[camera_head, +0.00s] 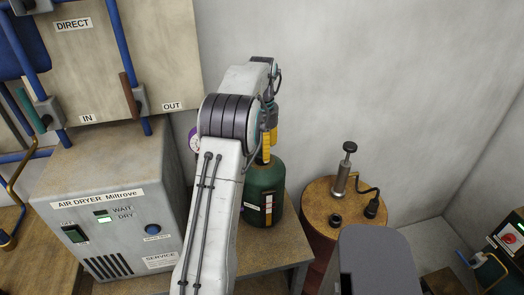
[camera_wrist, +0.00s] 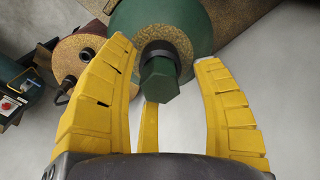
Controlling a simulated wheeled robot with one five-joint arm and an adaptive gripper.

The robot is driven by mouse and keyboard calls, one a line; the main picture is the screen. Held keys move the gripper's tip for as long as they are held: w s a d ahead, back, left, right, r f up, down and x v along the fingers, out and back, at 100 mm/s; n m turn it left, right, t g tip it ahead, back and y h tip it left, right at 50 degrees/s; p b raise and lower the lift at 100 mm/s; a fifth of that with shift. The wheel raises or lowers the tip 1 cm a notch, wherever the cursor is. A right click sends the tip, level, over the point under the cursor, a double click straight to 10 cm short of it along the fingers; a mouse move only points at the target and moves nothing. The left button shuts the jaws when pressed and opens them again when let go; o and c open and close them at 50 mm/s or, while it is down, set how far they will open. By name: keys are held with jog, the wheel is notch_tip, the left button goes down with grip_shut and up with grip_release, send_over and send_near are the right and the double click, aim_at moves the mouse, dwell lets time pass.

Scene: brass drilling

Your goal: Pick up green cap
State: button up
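The green cap (camera_wrist: 158,80) is a hexagonal piece on a dark collar at the end of a green tank (camera_wrist: 205,20), in the middle of the wrist view. My gripper (camera_wrist: 166,52) is open, its yellow fingers spread around the cap with visible gaps on both sides. A third finger shows below the cap; whether it touches cannot be told. In the head view my gripper (camera_head: 267,147) points down just above the green tank (camera_head: 264,190), which stands on a wooden bench. The cap is hidden or not distinguishable there.
An air dryer box (camera_head: 115,200) stands left of my arm. Right of the tank is a round brown drum (camera_head: 318,215) with a hand pump (camera_head: 343,172) and a dark fitting on top. A grey wall is behind. A control box (camera_head: 508,238) is at the far right.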

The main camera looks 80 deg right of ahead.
grip_shut()
dwell(0.4)
